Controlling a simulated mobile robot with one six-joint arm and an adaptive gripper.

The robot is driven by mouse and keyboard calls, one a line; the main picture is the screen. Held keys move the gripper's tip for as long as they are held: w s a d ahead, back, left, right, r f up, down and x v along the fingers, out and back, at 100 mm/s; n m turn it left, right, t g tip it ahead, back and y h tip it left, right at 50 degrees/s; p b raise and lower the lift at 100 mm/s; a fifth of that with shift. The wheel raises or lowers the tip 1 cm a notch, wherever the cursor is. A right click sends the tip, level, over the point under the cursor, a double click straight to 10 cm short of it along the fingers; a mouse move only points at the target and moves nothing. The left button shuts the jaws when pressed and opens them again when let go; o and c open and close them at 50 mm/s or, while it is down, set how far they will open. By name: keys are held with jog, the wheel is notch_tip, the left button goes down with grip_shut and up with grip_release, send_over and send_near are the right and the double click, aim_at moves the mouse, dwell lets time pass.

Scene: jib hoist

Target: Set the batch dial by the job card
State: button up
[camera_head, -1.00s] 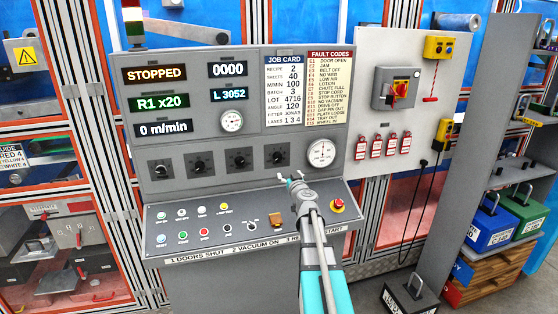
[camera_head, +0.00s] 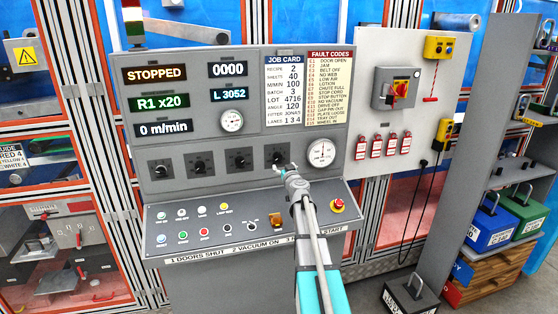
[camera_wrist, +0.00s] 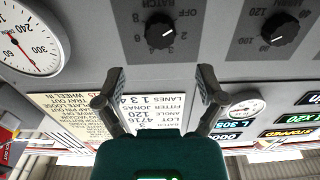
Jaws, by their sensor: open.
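The batch dial (camera_head: 278,157) is a black knob, the rightmost of the row on the grey console. In the wrist view the batch dial (camera_wrist: 159,32) appears upside down under its BATCH label, with OFF beside it; I cannot read its setting for certain. The job card (camera_head: 283,92) above the dials reads BATCH 3. It shows partly in the wrist view (camera_wrist: 120,103), behind my fingers. My gripper (camera_head: 285,169) is open and empty, just in front of the dial's lower edge. In the wrist view my gripper's fingers (camera_wrist: 161,84) are spread, with the knob beyond them, apart from both.
A neighbouring dial (camera_head: 239,160) is to the left, and a round gauge (camera_head: 321,153) is close on the right. Below are a sloped panel of buttons and a red emergency stop (camera_head: 337,205). The fault codes card (camera_head: 328,89) hangs beside the job card.

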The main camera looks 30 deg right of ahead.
aim_at(279, 158)
jog(key=shift+x, duration=3.6)
jog(key=c, duration=1.1)
jog(key=shift+c, duration=0.2)
